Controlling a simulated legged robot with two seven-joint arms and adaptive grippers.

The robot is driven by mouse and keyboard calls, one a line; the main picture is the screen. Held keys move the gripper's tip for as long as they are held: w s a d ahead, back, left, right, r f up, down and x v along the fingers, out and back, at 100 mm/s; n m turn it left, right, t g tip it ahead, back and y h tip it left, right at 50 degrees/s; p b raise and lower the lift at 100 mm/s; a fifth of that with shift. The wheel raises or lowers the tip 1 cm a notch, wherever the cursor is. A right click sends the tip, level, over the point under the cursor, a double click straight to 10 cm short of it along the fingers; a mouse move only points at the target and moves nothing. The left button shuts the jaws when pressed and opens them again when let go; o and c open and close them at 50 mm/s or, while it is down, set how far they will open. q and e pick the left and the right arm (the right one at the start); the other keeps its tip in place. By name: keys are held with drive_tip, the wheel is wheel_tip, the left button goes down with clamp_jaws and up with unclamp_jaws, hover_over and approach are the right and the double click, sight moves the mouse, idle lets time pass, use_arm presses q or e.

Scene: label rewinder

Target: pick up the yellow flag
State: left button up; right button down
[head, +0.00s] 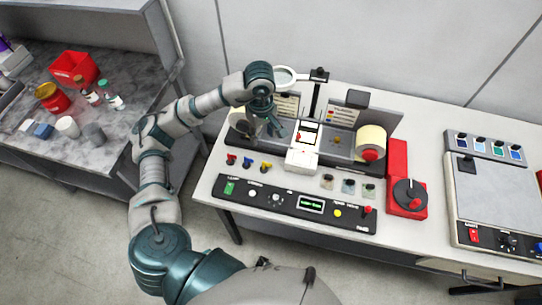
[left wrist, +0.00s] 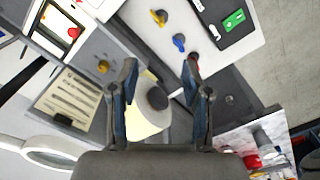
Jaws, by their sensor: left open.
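The yellow flag (head: 265,166) is small and stands on the white table's front left part, at the right end of a row with a blue flag (head: 248,162) and a red flag (head: 231,159). In the left wrist view the yellow flag (left wrist: 159,18) shows near the top, beyond the blue (left wrist: 179,42) and red (left wrist: 193,58) ones. My left gripper (head: 274,129) is open and empty, pointing down over the rewinder's left side, behind the flags. In the left wrist view its fingers (left wrist: 160,76) are apart, with a label roll (left wrist: 148,116) below them. My right gripper is not in view.
The control panel (head: 290,204) lies in front of the flags. The rewinder has a white block (head: 301,160) at its middle and a right roll (head: 371,142). A magnifier (head: 284,77) stands behind. A grey bench (head: 112,150) with bottles is at left.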

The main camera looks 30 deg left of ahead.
use_arm(q)
drive_tip(key=f, duration=0.2)
hover_over(264, 162)
wheel_tip(264, 162, down, 5)
drive_tip(key=shift+f, duration=0.1)
drive_tip(key=f, duration=0.3)
drive_tip(key=f+p, duration=0.1)
drive_tip(key=shift+w+a+f, duration=0.2)
drive_tip(key=shift+w+a, duration=0.05)
drive_tip(key=shift+w, duration=0.1)
drive_tip(key=shift+f, duration=0.6)
drive_tip(key=f, duration=0.2)
drive_tip(key=f+p, duration=0.1)
drive_tip(key=shift+s+d+f, duration=0.25)
drive_tip(key=shift+f, duration=0.45)
drive_tip(key=shift+a, duration=0.1)
clamp_jaws()
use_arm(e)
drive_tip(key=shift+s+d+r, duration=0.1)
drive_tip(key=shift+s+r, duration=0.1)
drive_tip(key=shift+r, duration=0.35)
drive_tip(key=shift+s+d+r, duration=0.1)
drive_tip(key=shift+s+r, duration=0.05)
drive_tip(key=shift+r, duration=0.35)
